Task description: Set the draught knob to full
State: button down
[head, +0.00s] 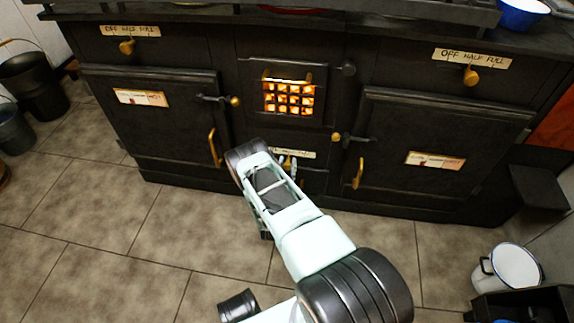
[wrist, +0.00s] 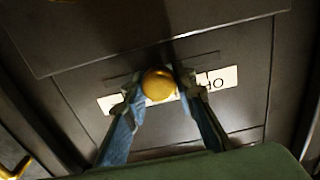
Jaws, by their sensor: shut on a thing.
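The draught knob is a small brass knob in the lower middle of the black range, below the glowing grate. In the wrist view the knob (wrist: 159,85) sits between the two fingertips of my gripper (wrist: 161,88), which is shut on it. A pale label (wrist: 222,79) lies behind it, upside down there and partly covered by the fingers and knob. In the head view the label (head: 298,153) shows above my gripper (head: 288,166), and my arm hides part of the area. I cannot tell which mark the knob points at.
The fire grate (head: 289,97) glows above. Oven doors with brass handles (head: 215,148) (head: 358,173) stand on both sides. Other brass knobs (head: 127,47) (head: 470,75) sit under OFF HALF FULL labels higher up. A white bucket (head: 512,268) stands at right; the tiled floor (head: 100,215) at left is clear.

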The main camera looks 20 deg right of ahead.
aim_at(308, 141)
jog(key=s+d, duration=0.2)
jog(key=d, duration=0.1)
jog(key=s+d, duration=0.1)
jog(key=d, duration=0.1)
jog(key=shift+s+d+p, duration=0.25)
jog(key=shift+s+p, duration=0.05)
jog(key=shift+s, duration=0.05)
jog(key=c, duration=1.6)
grip_release()
jog(key=shift+d, duration=0.1)
jog(key=shift+w+r, duration=0.1)
jog(key=shift+r, duration=0.35)
notch_tip(308, 141, up, 9)
jog(key=shift+r, duration=0.1)
